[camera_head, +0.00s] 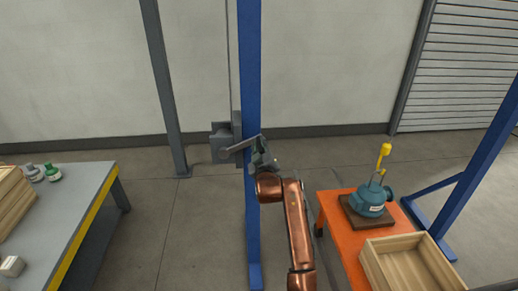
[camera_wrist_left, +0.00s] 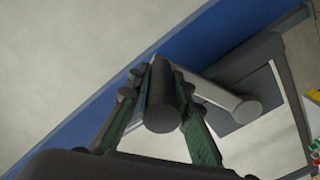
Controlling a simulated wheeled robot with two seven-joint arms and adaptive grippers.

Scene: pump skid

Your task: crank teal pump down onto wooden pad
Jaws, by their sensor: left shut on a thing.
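The teal pump (camera_head: 370,199), with a yellow hook (camera_head: 384,155) above it, is over the dark wooden pad (camera_head: 352,216) on the orange table (camera_head: 338,238). I cannot tell whether a small gap remains between pump and pad. My left gripper (camera_head: 260,153) is at the crank's outer end. In the left wrist view its green-padded fingers are shut on the dark crank handle (camera_wrist_left: 162,100), which joins the grey crank arm (camera_wrist_left: 222,97). My right gripper is out of view.
An open wooden crate (camera_head: 428,244) stands on the orange table's near part. At left, a grey workbench (camera_head: 78,205) with a yellow edge holds small bottles (camera_head: 53,174) and a wooden box (camera_head: 12,200). Another blue post (camera_head: 480,165) stands at right. The floor between workbench and post is clear.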

